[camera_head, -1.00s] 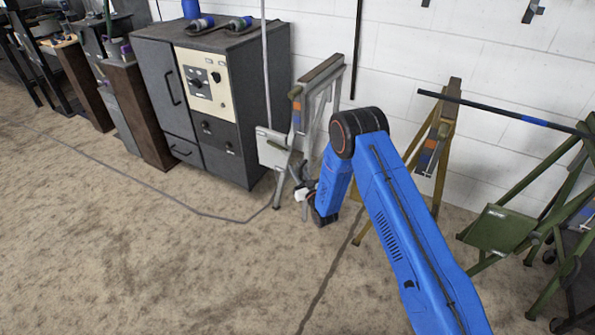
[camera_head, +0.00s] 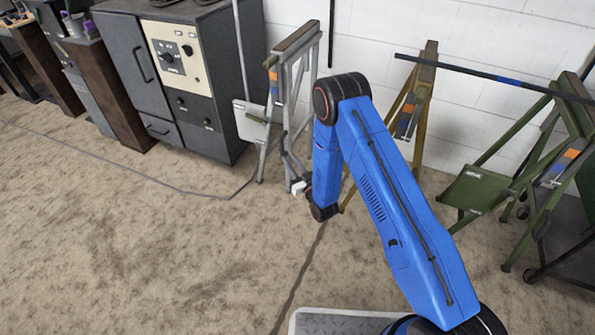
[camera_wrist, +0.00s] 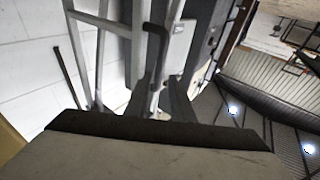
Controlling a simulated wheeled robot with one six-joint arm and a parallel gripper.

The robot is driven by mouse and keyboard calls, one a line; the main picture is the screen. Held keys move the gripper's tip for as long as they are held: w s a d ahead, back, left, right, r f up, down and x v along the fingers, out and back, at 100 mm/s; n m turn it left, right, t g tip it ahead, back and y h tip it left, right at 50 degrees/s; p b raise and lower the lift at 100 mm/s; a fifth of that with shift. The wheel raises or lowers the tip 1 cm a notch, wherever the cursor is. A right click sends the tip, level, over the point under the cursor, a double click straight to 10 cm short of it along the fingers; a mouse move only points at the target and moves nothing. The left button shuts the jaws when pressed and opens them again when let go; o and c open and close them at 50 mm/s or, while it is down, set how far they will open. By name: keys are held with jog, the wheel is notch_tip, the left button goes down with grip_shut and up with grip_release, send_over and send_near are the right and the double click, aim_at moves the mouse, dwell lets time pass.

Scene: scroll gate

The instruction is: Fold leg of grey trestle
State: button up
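The grey trestle (camera_head: 303,58) stands upright by the wall, right of the cabinet, with a wooden top and orange and blue marks. A pale panel (camera_head: 252,120) hangs at its left side. My gripper (camera_head: 297,184) is low at the trestle's near leg, partly hidden by my blue arm. In the wrist view, the two dark fingers of my gripper (camera_wrist: 160,88) are apart, with a dark bent bar (camera_wrist: 157,55) between them. Whether they touch the bar is unclear. Grey trestle legs (camera_wrist: 98,50) show behind.
A dark control cabinet (camera_head: 205,75) stands left of the trestle. A yellow-brown trestle (camera_head: 425,75) and a green trestle (camera_head: 477,190) stand to the right, with a dark pole (camera_head: 470,72) across them. The floor in front is clear; a cable (camera_head: 150,183) lies on it.

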jog(key=shift+v, duration=2.75)
jog(key=shift+c, duration=0.6)
grip_shut()
jog(key=d+f+m+g+h, duration=0.1)
jog(key=d+f+m, duration=0.15)
jog(key=m, duration=0.65)
jog(key=d+f+m+g, duration=0.1)
jog(key=d+m, duration=0.2)
jog(key=m, duration=0.6)
jog(key=s+a+x, duration=0.1)
jog(key=a+x, duration=0.1)
jog(key=x, duration=1)
jog(key=shift+s+a, duration=0.15)
jog(key=shift+s, duration=0.05)
